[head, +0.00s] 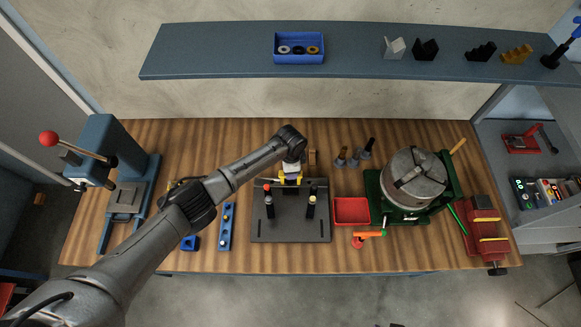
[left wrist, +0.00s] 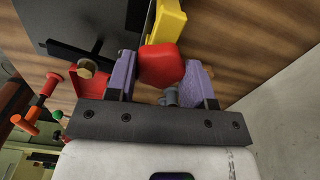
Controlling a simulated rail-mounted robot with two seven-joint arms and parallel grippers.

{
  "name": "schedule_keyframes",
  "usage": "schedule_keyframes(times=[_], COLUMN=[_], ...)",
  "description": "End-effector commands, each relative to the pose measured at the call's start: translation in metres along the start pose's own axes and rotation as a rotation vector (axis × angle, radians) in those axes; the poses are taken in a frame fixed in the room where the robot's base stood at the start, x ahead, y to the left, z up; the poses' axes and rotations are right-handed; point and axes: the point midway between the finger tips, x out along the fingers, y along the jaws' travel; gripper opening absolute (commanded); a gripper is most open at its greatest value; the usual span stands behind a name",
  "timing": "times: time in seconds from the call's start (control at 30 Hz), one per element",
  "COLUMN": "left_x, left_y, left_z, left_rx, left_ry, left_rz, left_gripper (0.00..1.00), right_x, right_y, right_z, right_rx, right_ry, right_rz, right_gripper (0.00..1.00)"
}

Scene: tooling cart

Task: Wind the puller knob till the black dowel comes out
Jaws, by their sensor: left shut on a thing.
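The yellow puller (head: 289,180) stands at the back edge of the dark grey fixture plate (head: 290,230) in the head view. In the left wrist view the puller (left wrist: 166,22) is a yellow block with the red puller knob (left wrist: 161,64) on its near end. My left gripper (head: 290,172) is over the puller. Its purple fingers are on both sides of the knob and shut on it. The knob is mostly hidden by the gripper in the head view. I cannot make out the black dowel. My right gripper is not in view.
Two dark clamps (head: 311,204) stand on the plate. A red tray (head: 351,211), a green-based rotary chuck (head: 413,178) and a red vise (head: 486,229) are to the right. A blue strip (head: 226,227) and a press (head: 121,170) are left. A blue shelf (head: 210,55) runs along the back.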

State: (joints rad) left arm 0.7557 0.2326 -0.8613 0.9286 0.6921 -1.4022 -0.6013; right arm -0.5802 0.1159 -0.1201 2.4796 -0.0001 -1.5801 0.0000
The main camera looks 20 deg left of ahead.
Motion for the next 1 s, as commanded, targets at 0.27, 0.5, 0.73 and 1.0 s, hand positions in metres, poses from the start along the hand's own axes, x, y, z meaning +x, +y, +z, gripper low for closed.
schedule_keyframes(times=[0.27, 0.5, 0.73, 1.0], left_x=[-0.0012, -0.0014, -0.0017, -0.002], left_y=[0.0004, 0.0004, 0.0003, 0.0004], left_z=[-0.0019, -0.0019, -0.002, -0.0021], left_rx=[0.24, 0.391, 0.476, 0.512], left_ry=[0.004, 0.003, 0.004, 0.004], left_rz=[0.0, 0.0, 0.0, 0.0], left_gripper=[0.24, 0.24, 0.24, 0.24], right_x=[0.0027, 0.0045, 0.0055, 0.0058], right_y=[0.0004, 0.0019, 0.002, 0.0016], right_z=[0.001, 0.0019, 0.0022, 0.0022], right_rx=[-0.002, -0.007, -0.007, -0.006], right_ry=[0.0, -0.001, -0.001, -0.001], right_rz=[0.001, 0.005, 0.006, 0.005], right_gripper=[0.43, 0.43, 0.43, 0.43])
